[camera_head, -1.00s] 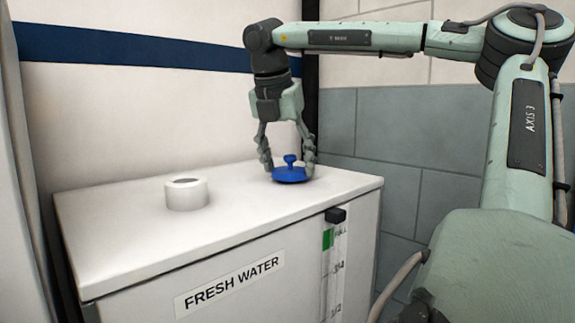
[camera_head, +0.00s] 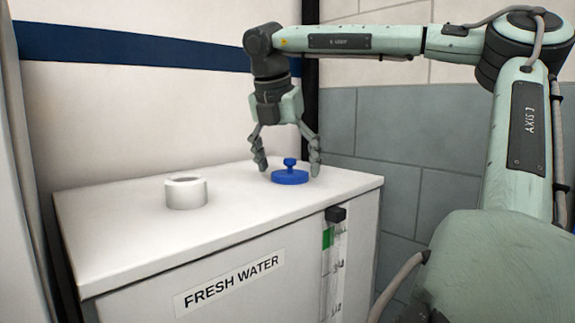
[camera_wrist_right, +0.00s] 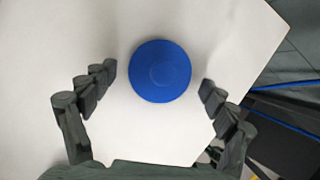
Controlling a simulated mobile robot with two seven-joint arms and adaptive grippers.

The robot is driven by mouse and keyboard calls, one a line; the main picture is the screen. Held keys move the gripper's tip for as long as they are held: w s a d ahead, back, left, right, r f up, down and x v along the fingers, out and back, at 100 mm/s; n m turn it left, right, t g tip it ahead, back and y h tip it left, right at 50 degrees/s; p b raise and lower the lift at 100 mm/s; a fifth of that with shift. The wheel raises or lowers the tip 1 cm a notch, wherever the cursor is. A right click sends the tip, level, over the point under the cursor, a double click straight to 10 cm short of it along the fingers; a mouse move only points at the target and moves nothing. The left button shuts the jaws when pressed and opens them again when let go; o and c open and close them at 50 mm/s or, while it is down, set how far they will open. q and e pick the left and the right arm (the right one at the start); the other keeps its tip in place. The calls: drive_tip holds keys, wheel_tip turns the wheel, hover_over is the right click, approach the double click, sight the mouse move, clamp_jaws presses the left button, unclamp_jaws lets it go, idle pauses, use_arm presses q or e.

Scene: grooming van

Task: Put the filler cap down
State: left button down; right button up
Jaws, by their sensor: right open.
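The blue filler cap (camera_head: 290,177) lies flat on top of the white fresh water tank (camera_head: 120,225), near its back right, with its knob up. It also shows as a blue disc in the right wrist view (camera_wrist_right: 160,71). My right gripper (camera_head: 288,165) is open above the cap. Its fingers stand on either side of the cap with gaps between, and it holds nothing. In the right wrist view the two fingertips (camera_wrist_right: 158,78) are apart from the cap on both sides. The white filler neck (camera_head: 186,193) stands uncovered to the left. My left gripper is not in view.
A level gauge (camera_head: 334,265) with a black top runs down the tank's front. The tank's right edge is close to the cap. A white wall with a blue stripe (camera_head: 130,48) stands behind. The tank top is clear around the neck.

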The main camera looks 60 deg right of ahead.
drive_tip(key=shift+r, duration=0.2)
drive_tip(key=shift+a+r, duration=0.1)
drive_tip(key=shift+r, duration=0.3)
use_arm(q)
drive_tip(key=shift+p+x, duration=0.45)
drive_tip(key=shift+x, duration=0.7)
use_arm(e)
drive_tip(key=v, duration=1.1)
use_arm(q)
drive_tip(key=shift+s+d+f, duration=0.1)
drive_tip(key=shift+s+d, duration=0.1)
